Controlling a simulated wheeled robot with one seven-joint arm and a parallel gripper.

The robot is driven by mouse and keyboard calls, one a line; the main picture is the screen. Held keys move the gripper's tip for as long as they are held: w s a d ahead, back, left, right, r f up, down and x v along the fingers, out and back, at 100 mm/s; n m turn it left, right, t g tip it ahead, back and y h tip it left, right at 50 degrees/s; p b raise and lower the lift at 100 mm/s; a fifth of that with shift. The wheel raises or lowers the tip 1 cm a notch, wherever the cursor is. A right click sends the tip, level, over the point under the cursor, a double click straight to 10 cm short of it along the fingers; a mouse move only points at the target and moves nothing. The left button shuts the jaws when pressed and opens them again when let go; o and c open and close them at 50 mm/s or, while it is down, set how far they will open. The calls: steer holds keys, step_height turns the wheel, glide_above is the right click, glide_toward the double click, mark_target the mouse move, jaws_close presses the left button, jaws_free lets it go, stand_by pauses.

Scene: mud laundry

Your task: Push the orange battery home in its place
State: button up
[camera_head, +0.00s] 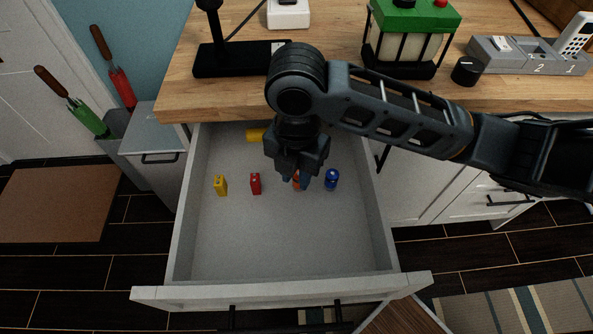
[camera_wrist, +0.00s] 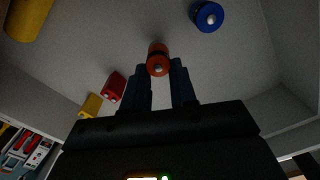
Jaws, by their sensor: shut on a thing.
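The orange battery (camera_head: 296,180) is down in the open drawer (camera_head: 285,240), mostly covered by my gripper (camera_head: 300,178) in the head view. In the wrist view the orange battery (camera_wrist: 158,58) sits between the two fingertips of my gripper (camera_wrist: 162,80), with its metal end facing the camera. The fingers are shut on it. Whether the battery touches the drawer floor I cannot tell. The lantern (camera_head: 408,35), green-topped with a red knob, stands on the wooden counter above the drawer. No battery place can be made out clearly.
In the drawer, a blue battery (camera_head: 331,179) stands right of my gripper; a red block-shaped battery (camera_head: 255,184) and a yellow one (camera_head: 220,185) stand left. A yellow cylinder (camera_head: 256,135) lies at the back. The counter holds a grey charger dock (camera_head: 513,56) and a black knob (camera_head: 466,70). The drawer's front is clear.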

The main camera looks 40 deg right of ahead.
mark_target(297, 177)
steer(key=shift+r+p, duration=1.75)
steer(key=shift+r, duration=0.8)
